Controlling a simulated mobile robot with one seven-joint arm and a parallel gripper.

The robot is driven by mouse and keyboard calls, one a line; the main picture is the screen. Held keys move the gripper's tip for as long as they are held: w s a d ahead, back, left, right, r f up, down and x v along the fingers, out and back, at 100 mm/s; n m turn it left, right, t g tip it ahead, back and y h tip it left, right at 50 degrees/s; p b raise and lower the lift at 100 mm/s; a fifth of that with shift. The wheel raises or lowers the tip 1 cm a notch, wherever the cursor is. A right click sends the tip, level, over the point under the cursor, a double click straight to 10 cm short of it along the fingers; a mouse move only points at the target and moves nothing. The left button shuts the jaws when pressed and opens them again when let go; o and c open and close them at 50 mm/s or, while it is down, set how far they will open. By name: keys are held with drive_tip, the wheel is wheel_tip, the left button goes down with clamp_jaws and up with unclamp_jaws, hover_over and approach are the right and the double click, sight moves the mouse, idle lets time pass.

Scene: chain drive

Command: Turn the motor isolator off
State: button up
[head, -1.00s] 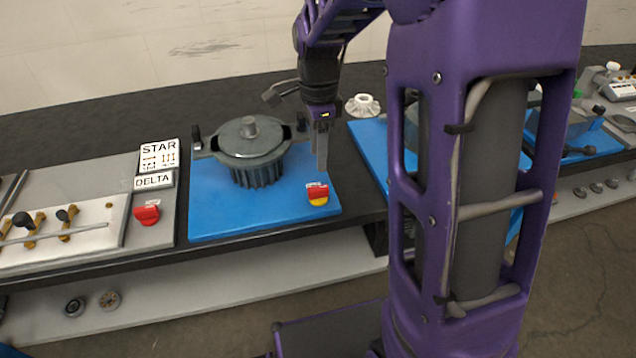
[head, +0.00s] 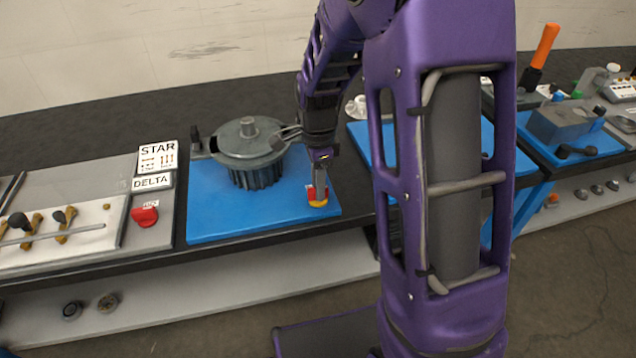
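The red and yellow isolator switch (head: 318,203) sits at the front right of the blue board (head: 225,221) that bears the grey motor (head: 250,142). My gripper (head: 318,196) points down right at this switch, with its fingertips at the red knob. The fingers cover part of the knob, and I cannot tell whether they grip it. A second red switch (head: 144,216) is on the grey panel at the left, beside the STAR and DELTA labels (head: 154,166). No label naming the motor isolator is readable.
The grey motor stands close behind and left of my gripper. Another blue board (head: 363,137) with a white part (head: 357,106) lies to the right, partly behind my arm. An orange-handled tool (head: 540,55) shows at the far right.

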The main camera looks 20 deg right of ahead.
clamp_jaws()
drive_tip(key=n, duration=0.6)
drive_tip(key=shift+n, duration=0.3)
drive_tip(key=n, duration=0.5)
drive_tip(key=shift+n+p, duration=0.3)
drive_tip(key=shift+p, duration=0.05)
drive_tip(key=n, duration=0.5)
drive_tip(key=shift+n, duration=0.4)
drive_tip(key=shift+o, duration=1.9)
unclamp_jaws()
